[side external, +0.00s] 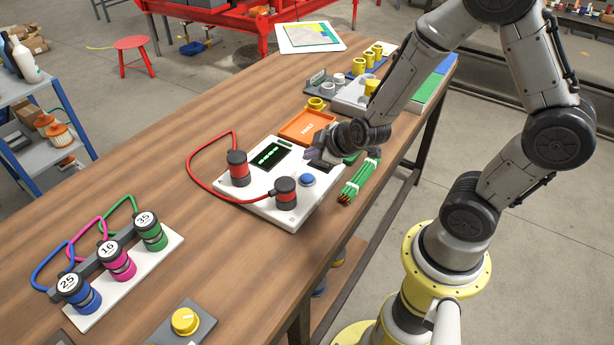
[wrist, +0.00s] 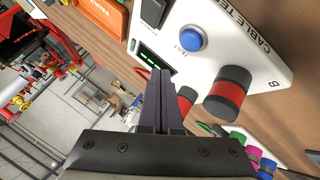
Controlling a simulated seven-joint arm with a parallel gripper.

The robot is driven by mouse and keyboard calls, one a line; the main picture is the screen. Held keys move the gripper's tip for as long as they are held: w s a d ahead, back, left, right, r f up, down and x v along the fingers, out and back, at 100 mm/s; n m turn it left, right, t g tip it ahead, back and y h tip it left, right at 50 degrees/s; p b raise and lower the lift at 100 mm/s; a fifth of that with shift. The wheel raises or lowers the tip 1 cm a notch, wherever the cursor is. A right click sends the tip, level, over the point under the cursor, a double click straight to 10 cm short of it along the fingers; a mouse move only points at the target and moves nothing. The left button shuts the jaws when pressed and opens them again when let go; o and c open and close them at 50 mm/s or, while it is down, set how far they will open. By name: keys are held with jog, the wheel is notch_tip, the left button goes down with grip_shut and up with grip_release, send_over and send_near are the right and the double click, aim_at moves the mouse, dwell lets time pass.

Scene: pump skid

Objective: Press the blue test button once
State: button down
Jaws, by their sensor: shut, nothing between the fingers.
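The blue test button (side external: 307,180) is a round domed cap on the white cable tester (side external: 262,208), near its right edge in the side view. In the wrist view the button (wrist: 191,39) shows in its ring beside the word TEST, on the tester's white face (wrist: 226,57). My gripper (side external: 312,154) is beyond the button in the side view, near the tester's far right edge. In the wrist view the fingers (wrist: 161,75) are together and empty, pointing up the picture, apart from the button, which lies up and to the right of the fingertips.
Two red-and-black plugs, one (side external: 238,168) and another (side external: 286,192), stand on the tester, joined by a red cable. A bundle of green wires (side external: 360,180) and an orange tray (side external: 309,125) lie close by. A rack of numbered plugs (side external: 120,262) stands left.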

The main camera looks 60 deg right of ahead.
aim_at(311, 179)
jog(key=shift+f, duration=2.05)
jog(key=shift+f, duration=0.15)
dwell(0.4)
jog(key=shift+f, duration=0.25)
jog(key=shift+f, duration=0.55)
dwell(0.9)
jog(key=shift+r, duration=0.95)
jog(key=shift+r, duration=2.55)
